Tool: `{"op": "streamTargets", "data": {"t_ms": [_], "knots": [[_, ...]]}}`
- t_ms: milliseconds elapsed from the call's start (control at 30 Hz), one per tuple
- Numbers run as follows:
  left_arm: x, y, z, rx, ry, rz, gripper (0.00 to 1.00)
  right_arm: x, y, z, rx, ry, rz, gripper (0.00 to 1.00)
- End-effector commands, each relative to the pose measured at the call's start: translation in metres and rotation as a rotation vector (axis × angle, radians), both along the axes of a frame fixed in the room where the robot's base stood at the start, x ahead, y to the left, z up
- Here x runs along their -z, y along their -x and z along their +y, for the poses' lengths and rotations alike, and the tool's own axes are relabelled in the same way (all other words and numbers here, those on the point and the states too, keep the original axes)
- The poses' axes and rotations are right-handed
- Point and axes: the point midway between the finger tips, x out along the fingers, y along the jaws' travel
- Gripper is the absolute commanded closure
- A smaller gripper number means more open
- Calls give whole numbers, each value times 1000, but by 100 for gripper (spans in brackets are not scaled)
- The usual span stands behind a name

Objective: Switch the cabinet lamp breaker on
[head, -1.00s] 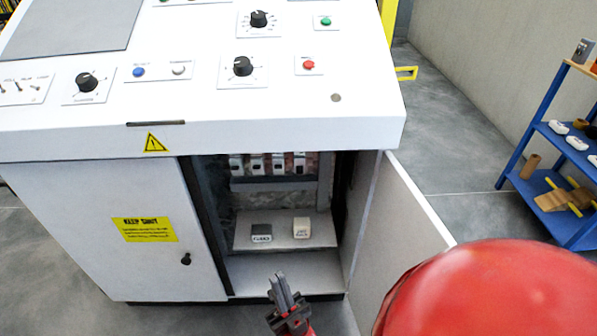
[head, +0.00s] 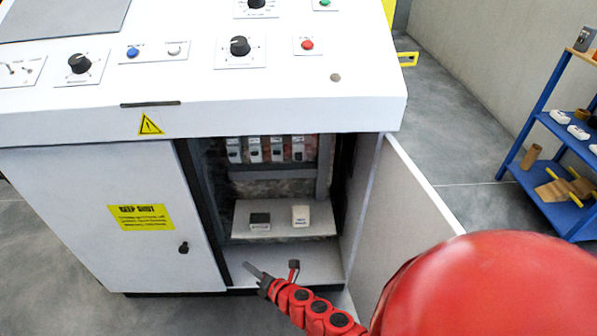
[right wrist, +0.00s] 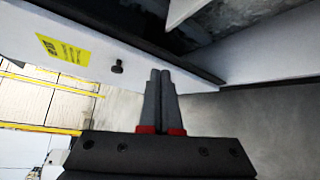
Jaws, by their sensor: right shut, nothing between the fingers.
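A row of small white breakers (head: 266,150) is mounted high inside the open cabinet in the head view. Their labels are too small to read, so I cannot tell which one is for the cabinet lamp or how its lever stands. My right gripper (head: 253,271) is shut and empty. It is in front of the cabinet's lower opening, below the breakers and well apart from them, pointing to the left. In the right wrist view its two fingers (right wrist: 160,100) lie side by side with nothing between them. My left gripper is not in view.
The open cabinet door (head: 420,195) stands to the right of the opening. A shelf (head: 284,230) inside holds a dark block (head: 260,221) and a white block (head: 300,215). The closed left door has a black knob (head: 183,247). The sloping console (head: 200,108) overhangs the opening.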

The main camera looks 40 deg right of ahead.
Motion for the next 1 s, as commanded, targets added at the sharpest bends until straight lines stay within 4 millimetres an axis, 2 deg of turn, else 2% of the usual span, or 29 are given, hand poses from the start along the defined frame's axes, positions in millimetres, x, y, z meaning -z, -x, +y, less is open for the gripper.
{"op": "streamTargets", "data": {"t_ms": [33, 67, 100, 167, 200, 333, 400, 500, 833, 1000], "knots": [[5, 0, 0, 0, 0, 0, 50, 2, -11, -35, 62, 205, -15, 100], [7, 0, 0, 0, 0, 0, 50, -3, -17, -57, 106, 330, -27, 100], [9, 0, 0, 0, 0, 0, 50, -14, -24, -86, 166, 482, -46, 100], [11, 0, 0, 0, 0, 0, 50, -39, -32, -122, 256, 687, -80, 100], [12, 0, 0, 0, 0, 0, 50, -59, -35, -142, 313, 803, -104, 100], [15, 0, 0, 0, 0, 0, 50, -117, -36, -182, 473, 1066, -169, 100], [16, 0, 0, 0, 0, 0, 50, -138, -34, -192, 530, 1145, -192, 100], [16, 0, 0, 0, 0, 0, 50, -154, -32, -197, 572, 1199, -208, 100], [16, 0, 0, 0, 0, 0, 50, -157, -32, -199, 580, 1208, -209, 100], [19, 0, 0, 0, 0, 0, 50, -158, -41, -204, 581, 1205, -211, 100]]}}
